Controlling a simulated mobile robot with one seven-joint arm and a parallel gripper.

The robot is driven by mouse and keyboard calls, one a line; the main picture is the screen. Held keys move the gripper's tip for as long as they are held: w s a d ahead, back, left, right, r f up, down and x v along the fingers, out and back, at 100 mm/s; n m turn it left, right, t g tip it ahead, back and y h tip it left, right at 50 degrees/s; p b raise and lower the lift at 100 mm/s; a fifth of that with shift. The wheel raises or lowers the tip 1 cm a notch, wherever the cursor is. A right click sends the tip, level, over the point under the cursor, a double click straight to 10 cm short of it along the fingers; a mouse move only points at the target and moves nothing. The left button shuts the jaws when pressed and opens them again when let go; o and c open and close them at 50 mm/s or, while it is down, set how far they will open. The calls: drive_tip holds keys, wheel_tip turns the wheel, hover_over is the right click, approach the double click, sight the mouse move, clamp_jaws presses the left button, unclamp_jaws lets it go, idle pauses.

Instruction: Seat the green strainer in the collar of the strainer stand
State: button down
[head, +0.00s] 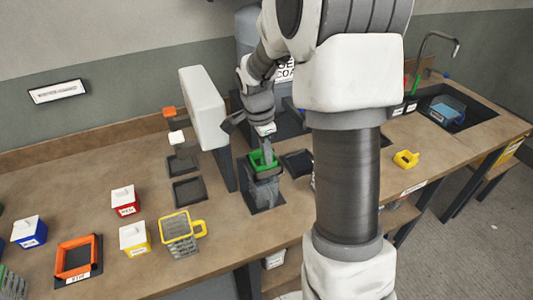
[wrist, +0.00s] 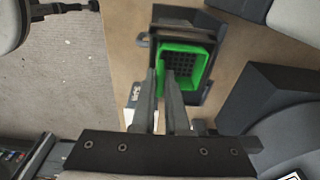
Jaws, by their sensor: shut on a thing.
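The green strainer (head: 258,160) is a square green tray with a dark grid floor. In the head view it sits at the top of the dark strainer stand (head: 265,194), near the middle of the bench. My gripper (head: 268,147) is above it, pointing down, with its fingers at the strainer's rim. In the wrist view my gripper (wrist: 164,78) is shut on the near wall of the strainer (wrist: 198,85). The stand's dark collar (wrist: 210,40) shows around and beyond the strainer. I cannot tell whether the strainer rests fully down in the collar.
A white upright block (head: 203,108) stands just left of the stand. A yellow-rimmed basket (head: 180,235) and small coloured boxes (head: 125,201) are at the left. A dark flat tray (head: 298,163) lies right of the stand. A yellow cup (head: 406,159) and the sink (head: 458,108) are farther right.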

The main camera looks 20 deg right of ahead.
drive_tip(key=shift+f, duration=0.1)
drive_tip(key=shift+f, duration=0.15)
drive_tip(key=c, duration=0.9)
unclamp_jaws()
drive_tip(key=shift+c, duration=0.2)
